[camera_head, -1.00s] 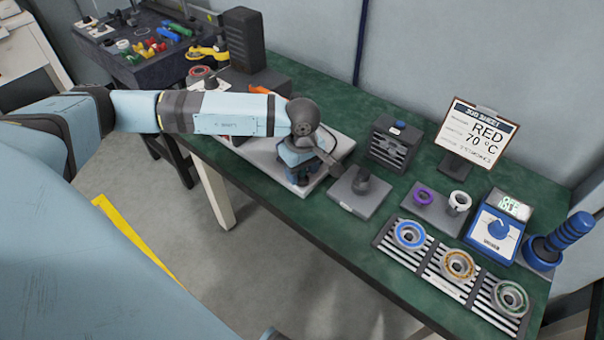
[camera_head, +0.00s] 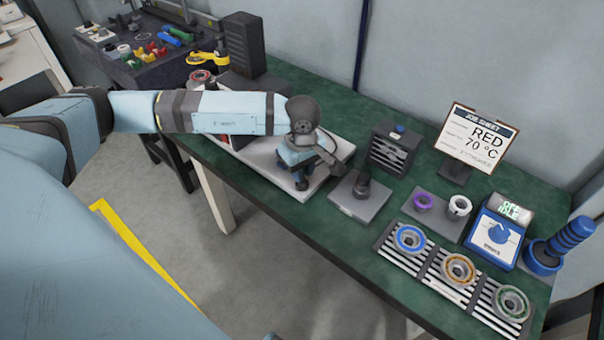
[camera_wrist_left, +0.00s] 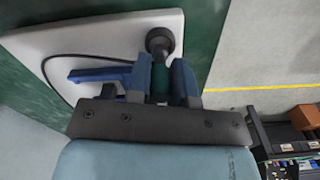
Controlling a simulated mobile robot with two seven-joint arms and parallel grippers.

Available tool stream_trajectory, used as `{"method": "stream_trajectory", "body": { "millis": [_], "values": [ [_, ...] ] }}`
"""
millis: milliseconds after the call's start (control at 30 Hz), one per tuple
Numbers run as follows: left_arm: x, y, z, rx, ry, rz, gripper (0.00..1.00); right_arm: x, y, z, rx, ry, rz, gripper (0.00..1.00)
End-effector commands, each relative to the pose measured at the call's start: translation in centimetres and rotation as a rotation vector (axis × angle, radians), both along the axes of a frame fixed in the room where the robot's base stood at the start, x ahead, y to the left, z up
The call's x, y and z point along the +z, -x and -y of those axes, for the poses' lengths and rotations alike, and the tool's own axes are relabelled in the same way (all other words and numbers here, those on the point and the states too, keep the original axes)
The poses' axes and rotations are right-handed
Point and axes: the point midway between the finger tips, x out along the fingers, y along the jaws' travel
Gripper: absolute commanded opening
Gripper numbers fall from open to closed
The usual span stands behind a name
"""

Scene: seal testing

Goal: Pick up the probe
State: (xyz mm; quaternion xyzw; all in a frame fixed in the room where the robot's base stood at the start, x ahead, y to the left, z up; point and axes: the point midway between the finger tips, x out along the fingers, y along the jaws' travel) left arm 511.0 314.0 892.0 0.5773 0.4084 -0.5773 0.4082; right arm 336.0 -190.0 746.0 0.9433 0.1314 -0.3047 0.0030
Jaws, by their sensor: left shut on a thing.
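The probe (camera_wrist_left: 160,42) shows in the left wrist view as a dark, upright-looking shape with a round black head. Its lower part is between the two fingers of my left gripper (camera_wrist_left: 161,80), which is shut on it. A white base plate (camera_wrist_left: 45,50) lies under it, with a black cable curving across it. In the head view my left gripper (camera_head: 303,180) is low over the right end of the white plate (camera_head: 262,168), and my wrist mostly hides the probe. Whether the probe touches the plate cannot be told. My right gripper is not in view.
A grey block with a dark knob (camera_head: 360,195) stands close right of the gripper. Further right are a slotted rack (camera_head: 391,150), a job sheet (camera_head: 478,138), a blue meter (camera_head: 495,235) and seal rings on a striped tray (camera_head: 425,270). A black box (camera_head: 243,45) stands behind.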

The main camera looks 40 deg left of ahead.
Motion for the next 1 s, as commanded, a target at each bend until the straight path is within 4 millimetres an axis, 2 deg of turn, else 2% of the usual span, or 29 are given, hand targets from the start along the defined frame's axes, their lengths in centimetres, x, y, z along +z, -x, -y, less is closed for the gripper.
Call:
{"method": "stream_trajectory", "body": {
  "millis": [167,400,600,800,1000],
  "values": [
    [3.9,-0.1,0.0,-0.001,0.002,0.005,0.0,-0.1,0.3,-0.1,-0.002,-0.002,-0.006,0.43],
    [10.5,-0.1,0.0,-0.002,0.001,0.005,0.0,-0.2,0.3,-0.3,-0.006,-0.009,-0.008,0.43],
    [14.8,0.0,0.1,-0.001,0.001,0.004,0.0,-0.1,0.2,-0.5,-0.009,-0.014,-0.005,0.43],
    [17.4,0.0,0.0,-0.001,0.0,0.002,0.0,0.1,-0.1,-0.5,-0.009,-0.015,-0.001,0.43],
    [18.1,0.0,0.0,-0.001,0.001,0.0,0.0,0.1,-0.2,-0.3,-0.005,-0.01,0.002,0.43]
  ]
}}
